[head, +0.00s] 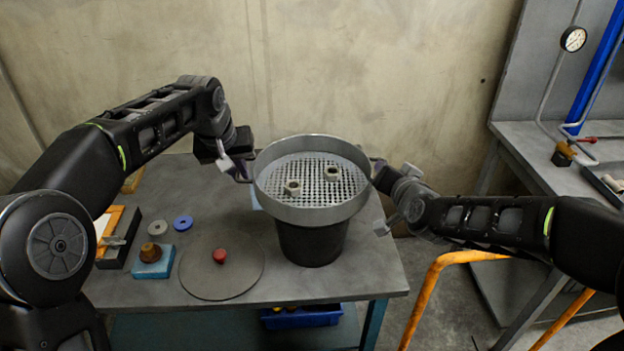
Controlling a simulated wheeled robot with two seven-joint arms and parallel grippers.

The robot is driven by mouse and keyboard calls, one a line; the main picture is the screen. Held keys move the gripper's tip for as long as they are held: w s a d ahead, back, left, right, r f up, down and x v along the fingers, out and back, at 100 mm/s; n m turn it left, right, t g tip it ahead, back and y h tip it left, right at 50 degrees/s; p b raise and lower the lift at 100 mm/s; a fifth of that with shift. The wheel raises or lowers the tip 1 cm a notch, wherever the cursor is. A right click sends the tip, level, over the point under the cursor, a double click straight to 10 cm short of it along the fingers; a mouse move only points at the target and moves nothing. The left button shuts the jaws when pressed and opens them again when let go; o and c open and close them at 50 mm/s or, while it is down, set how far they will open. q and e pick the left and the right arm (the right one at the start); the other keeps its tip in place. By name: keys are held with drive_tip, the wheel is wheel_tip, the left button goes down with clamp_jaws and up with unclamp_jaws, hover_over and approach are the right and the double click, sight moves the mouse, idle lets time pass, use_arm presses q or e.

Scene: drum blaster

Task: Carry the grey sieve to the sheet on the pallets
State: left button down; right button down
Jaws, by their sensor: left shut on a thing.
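The grey sieve (312,214), a round metal pan with a perforated floor, is level over a black bucket (312,243) on the table. Two small square metal nuts (293,187) (332,173) lie in it. I cannot tell whether it rests on the bucket or is just above it. My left gripper (243,171) is shut on the sieve at its left side. My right gripper (377,170) is at the sieve's right rim; its fingertips are partly hidden and its grip is unclear. The sheet and the pallets are not in view.
The grey table (360,284) also holds a round dark disc (238,285) with a red knob (219,256), a blue block (153,266) and washers (183,222). A blue bin (302,318) is below. An orange rail (424,300) and a bench with a gauge (573,39) stand right.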

use_arm(q)
drive_tip(key=shift+r, duration=0.15)
idle(0.3)
